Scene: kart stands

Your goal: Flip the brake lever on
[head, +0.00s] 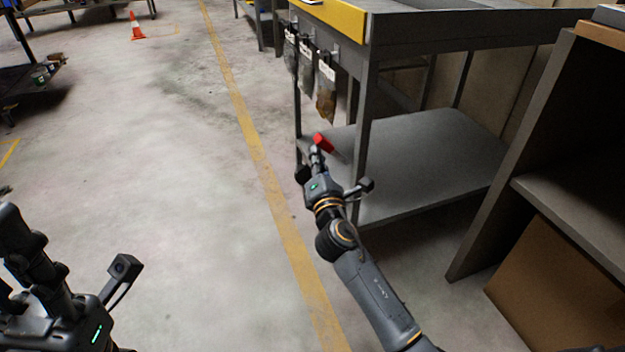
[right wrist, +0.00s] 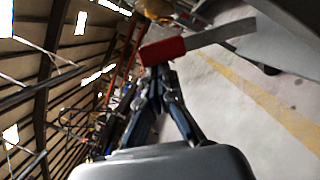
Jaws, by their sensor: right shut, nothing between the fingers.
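The brake lever has a red grip (head: 324,143) at the near corner of the grey cart, beside the cart's lower shelf. In the right wrist view the red grip (right wrist: 162,50) sits on a flat grey metal arm that runs to the upper right. My right gripper (head: 317,153) is shut and empty, its tips right at the red grip. In the right wrist view its fingertips (right wrist: 156,72) meet just below the grip; I cannot tell whether they touch it. My left gripper (head: 20,250) is at the lower left, partly cut off, away from the lever.
The grey cart (head: 435,150) has a yellow-edged top and several hanging bags (head: 326,90) above the lever. A dark shelf unit (head: 510,150) stands close on the right. The floor left of the yellow line is clear, with an orange cone (head: 136,27) far off.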

